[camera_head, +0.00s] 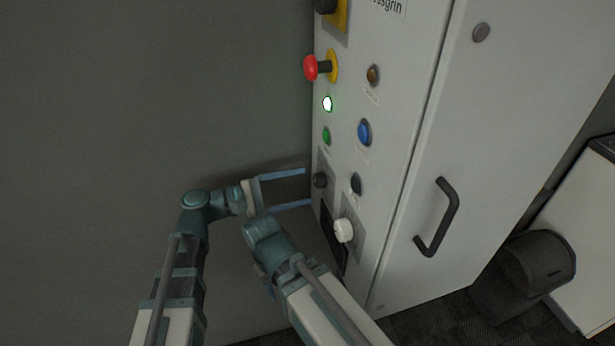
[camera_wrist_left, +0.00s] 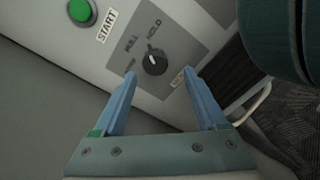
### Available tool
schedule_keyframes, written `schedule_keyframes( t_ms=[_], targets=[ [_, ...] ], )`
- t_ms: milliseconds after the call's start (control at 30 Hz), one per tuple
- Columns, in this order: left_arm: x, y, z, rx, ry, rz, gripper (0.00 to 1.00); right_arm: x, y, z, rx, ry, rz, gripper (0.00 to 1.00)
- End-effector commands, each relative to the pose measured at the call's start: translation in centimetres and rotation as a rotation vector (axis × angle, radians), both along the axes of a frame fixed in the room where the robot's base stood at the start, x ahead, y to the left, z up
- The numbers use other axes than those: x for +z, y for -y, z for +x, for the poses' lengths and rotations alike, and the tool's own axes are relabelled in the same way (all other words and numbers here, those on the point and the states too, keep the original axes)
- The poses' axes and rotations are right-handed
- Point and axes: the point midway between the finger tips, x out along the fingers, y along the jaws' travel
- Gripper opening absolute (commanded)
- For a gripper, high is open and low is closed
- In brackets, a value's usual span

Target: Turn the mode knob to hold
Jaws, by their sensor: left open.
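The mode knob is a small black round knob (camera_wrist_left: 155,62) on a grey plate (camera_wrist_left: 178,50) in the left wrist view. Its white pointer mark points up and slightly left, between a label that seems to read FULL and the HOLD label. In the head view the black knob (camera_head: 320,180) is low on the panel's left side. My left gripper (camera_head: 307,187) is open, its two blue fingers facing the panel just short of the knob. In the left wrist view the left gripper (camera_wrist_left: 160,77) has its fingertips on either side below the knob, apparently not touching. My right gripper is not visible.
The cabinet (camera_head: 400,150) carries a red emergency button (camera_head: 311,68), a green button (camera_head: 326,135), a blue button (camera_head: 365,132) and a white knob (camera_head: 343,230) near the black knob. A black door handle (camera_head: 438,217) sticks out at the right. My right arm is close below my left gripper.

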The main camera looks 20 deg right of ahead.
Motion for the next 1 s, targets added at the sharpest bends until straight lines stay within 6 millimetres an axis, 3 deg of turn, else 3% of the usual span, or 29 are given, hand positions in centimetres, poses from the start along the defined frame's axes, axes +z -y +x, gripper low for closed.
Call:
schedule_keyframes(
  t_ms=[100, 300, 667, 1000],
  targets=[
    [0.0, 1.8, 0.1, -0.002, 0.000, -0.001, 0.74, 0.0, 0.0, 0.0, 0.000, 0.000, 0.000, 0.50],
    [0.0, 3.4, 0.1, 0.000, 0.000, 0.000, 0.74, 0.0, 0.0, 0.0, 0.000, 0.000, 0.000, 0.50],
    [0.0, 3.6, 0.1, 0.001, 0.000, 0.000, 0.74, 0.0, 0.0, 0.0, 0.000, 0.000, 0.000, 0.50],
    [-0.1, 3.6, 0.0, -0.001, 0.001, 0.003, 0.13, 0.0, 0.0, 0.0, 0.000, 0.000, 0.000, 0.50]
  ],
)
